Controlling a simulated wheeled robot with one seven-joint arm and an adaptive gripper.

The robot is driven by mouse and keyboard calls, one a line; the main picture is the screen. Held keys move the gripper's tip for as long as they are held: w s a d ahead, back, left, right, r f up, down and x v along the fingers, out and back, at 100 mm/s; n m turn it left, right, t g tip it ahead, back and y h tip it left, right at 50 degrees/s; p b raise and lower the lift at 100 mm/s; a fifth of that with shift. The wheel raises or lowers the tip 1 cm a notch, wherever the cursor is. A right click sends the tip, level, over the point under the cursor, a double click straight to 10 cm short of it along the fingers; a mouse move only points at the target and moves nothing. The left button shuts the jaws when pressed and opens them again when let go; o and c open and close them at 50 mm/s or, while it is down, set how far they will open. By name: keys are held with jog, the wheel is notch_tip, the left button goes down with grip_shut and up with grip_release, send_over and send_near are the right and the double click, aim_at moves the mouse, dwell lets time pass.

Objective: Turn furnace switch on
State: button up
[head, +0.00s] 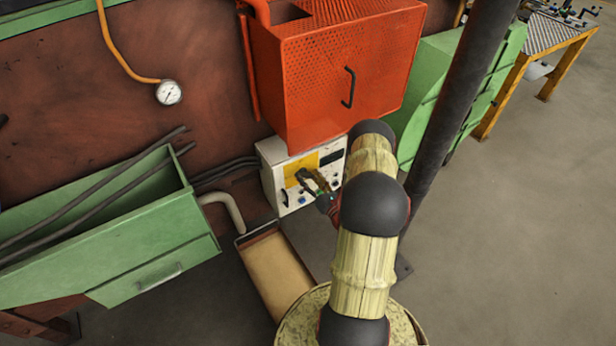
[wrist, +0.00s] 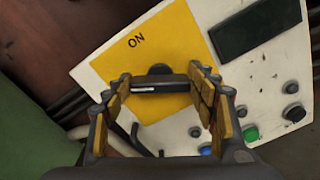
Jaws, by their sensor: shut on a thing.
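The furnace switch (wrist: 158,88) is a dark rotary knob with a bar handle and a white line along it. It sits on a yellow plate (wrist: 165,45) marked ON, on the white control box (head: 267,168). In the wrist view the bar lies between my two fingers, roughly crosswise in the picture, below the ON label. My gripper (head: 303,175) is shut on the switch, with a finger at each end of the bar. In the head view my gripper hides most of the switch.
A green button (wrist: 250,134), black knobs and a dark display (wrist: 257,38) share the box face. The red perforated housing (head: 320,80) hangs above the box. A green trough (head: 150,230) and an open tray (head: 272,270) stand to the left; open floor lies right.

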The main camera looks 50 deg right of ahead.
jog(key=m+p, duration=0.1)
jog(key=m, duration=0.5)
jog(key=shift+d+f+m, duration=0.1)
jog(key=shift+d+m, duration=0.05)
jog(key=shift+m, duration=0.15)
jog(key=m+p, duration=0.1)
jog(key=m, duration=0.4)
jog(key=shift+f, duration=0.15)
jog(key=shift+m, duration=0.4)
jog(key=o, duration=1.1)
jog(key=shift+c, duration=0.2)
jog(key=shift+o, duration=0.5)
jog(key=shift+s, duration=0.2)
jog(key=v, duration=1.1)
jog(key=shift+s, duration=0.35)
jog(key=shift+n, duration=0.3)
